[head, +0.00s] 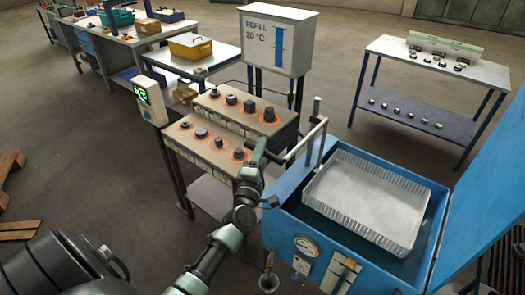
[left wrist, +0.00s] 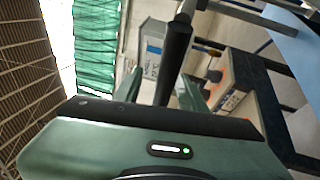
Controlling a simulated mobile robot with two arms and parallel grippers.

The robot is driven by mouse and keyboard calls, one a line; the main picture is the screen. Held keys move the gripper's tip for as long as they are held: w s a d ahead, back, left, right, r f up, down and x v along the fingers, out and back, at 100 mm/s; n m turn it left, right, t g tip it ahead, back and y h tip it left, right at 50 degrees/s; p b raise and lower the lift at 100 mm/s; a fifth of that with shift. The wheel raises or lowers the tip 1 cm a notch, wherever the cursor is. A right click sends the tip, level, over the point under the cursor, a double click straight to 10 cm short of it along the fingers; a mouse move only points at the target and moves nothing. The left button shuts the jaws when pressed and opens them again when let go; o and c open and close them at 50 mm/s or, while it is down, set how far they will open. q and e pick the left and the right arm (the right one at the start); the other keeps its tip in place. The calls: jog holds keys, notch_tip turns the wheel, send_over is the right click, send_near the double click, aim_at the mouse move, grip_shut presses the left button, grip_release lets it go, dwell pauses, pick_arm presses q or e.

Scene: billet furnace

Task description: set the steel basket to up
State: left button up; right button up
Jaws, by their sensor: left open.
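The steel basket (head: 352,228) is a pale mesh tray inside the open blue tank (head: 285,222) at the right of the head view. A steel lever (head: 306,140) stands at the tank's left side, with a dark grip (head: 273,157) at its end. My left gripper (head: 262,150) is at this grip, fingers open. In the left wrist view the black grip (left wrist: 177,55) runs down between the two green fingers of my left gripper (left wrist: 162,92); contact cannot be told. My right gripper is not in view.
The tank's raised blue lid (head: 490,190) is at the right. A table with small parts (head: 385,48) stands behind.

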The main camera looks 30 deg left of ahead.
pick_arm(q)
jog(key=b+v, duration=0.2)
jog(key=v, duration=0.5)
jog(key=shift+s, duration=0.35)
jog(key=shift+d, duration=0.15)
